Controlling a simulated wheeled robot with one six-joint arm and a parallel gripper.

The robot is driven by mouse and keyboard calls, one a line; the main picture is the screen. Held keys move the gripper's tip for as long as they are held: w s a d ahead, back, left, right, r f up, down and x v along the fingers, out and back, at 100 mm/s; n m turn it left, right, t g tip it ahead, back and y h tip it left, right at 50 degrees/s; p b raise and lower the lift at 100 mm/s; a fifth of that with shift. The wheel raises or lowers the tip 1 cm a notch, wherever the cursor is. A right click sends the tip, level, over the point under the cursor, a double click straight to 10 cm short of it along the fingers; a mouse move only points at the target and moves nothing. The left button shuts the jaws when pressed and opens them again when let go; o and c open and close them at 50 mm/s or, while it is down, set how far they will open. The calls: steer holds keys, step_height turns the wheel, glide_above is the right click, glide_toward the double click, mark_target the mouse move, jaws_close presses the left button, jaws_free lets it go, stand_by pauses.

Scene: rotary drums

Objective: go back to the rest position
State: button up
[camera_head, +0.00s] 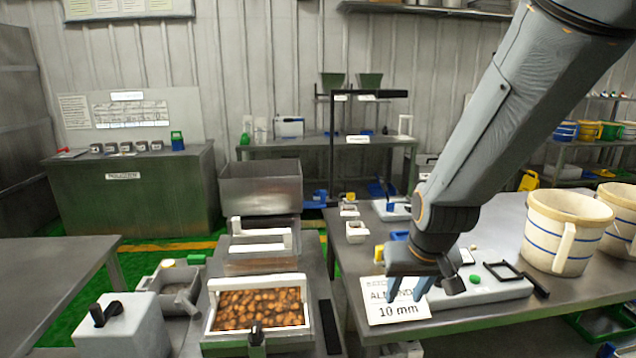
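My gripper (407,288) hangs at the end of my grey arm, pointing down in front of the right-hand steel table (484,318). Its two bluish fingertips stand apart. The white card reading "ALMONDS 10 mm" (398,311) shows between and below them, and I see nothing held. I cannot tell whether the fingertips touch the card. My arm comes down from the upper right and hides part of the table behind it.
A white-rimmed tray of almonds (300,287) sits in the steel machine left of my gripper. A white device with a green button (510,290) and cream buckets (566,232) stand to the right on the table. A dark post (333,150) rises behind.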

steer(key=s+d+f+g, duration=0.1)
steer(key=s+d, duration=0.1)
steer(key=s, duration=0.6)
step_height(320, 180, down, 11)
steer(key=s+g+b, duration=0.2)
steer(key=b, duration=0.7)
steer(key=shift+s+a+r+g+b, duration=0.2)
steer(key=shift+a+g+b, duration=0.1)
steer(key=shift+g, duration=0.1)
steer(key=shift+s+f+b, duration=0.15)
steer(key=shift+f+b, duration=0.15)
steer(key=shift+c, duration=0.6)
